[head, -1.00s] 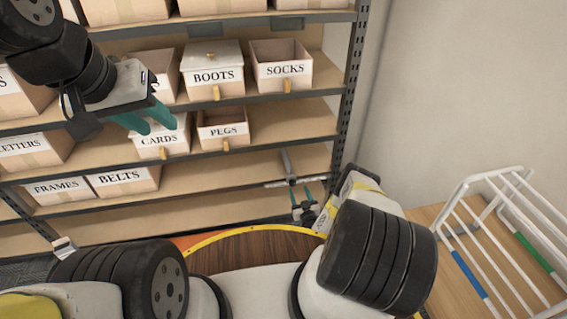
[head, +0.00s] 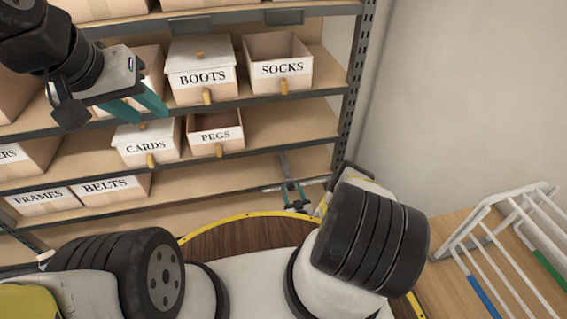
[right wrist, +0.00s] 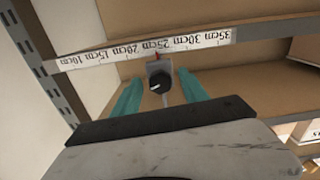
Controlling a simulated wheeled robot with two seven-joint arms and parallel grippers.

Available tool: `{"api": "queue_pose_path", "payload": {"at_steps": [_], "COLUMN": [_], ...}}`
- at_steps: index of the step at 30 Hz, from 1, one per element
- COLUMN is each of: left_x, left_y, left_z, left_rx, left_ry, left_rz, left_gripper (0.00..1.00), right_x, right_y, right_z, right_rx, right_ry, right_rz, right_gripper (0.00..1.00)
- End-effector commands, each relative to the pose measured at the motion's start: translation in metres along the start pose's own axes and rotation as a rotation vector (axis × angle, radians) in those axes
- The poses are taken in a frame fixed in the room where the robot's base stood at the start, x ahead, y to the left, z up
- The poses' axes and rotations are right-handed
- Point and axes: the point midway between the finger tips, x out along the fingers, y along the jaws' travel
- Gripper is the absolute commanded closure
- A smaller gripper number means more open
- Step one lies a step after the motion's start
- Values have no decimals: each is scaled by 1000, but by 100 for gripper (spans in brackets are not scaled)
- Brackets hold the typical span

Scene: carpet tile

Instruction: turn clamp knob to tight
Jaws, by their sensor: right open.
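The clamp (head: 285,161) is a grey bar device at the edge of a low shelf, right of centre in the head view. Its dark round knob (right wrist: 159,83) with a white pointer line shows in the right wrist view, on a grey body. My right gripper (right wrist: 160,88) is open, its teal fingers on either side of the knob with gaps visible. It also shows in the head view (head: 294,192), just below the clamp, partly hidden by my arm. My left gripper (head: 140,103) is open and empty, in front of the shelf with the labelled boxes.
A scale strip (right wrist: 110,52) with centimetre marks runs along the shelf edge behind the knob. Boxes labelled BOOTS (head: 203,78), SOCKS (head: 280,70), CARDS (head: 150,148) and PEGS (head: 215,137) fill the shelves. A white wire rack (head: 480,240) stands at right on a wooden surface.

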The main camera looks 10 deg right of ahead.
Motion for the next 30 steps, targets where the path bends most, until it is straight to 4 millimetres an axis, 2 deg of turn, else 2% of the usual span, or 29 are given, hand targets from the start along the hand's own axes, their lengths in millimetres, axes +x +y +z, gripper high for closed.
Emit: {"api": "queue_pose_path", "payload": {"at_steps": [5, 8, 13, 14, 23, 30], "left_x": [0, 0, 0, 0, 0, 0], "left_y": [0, 0, 0, 0, 0, 0], "left_z": [0, 0, 0, 0, 0, 0], "left_rx": [0, 0, 0, 0, 0, 0], "left_ry": [1, 1, 1, 0, 0, 0], "left_rz": [0, 0, 0, 0, 0, 0], "left_gripper": [64, 64, 64, 64, 64, 64], "right_x": [0, 0, 0, 0, 0, 0], "right_y": [0, 0, 0, 0, 0, 0], "right_z": [0, 0, 0, 0, 0, 0], "right_rx": [0, 0, 0, 0, 25, 145], "right_ry": [0, 0, 0, 0, 1, 1], "right_rz": [0, 0, 0, 0, 0, 0], "right_gripper": [48, 64, 97, 100, 100, 100]}}
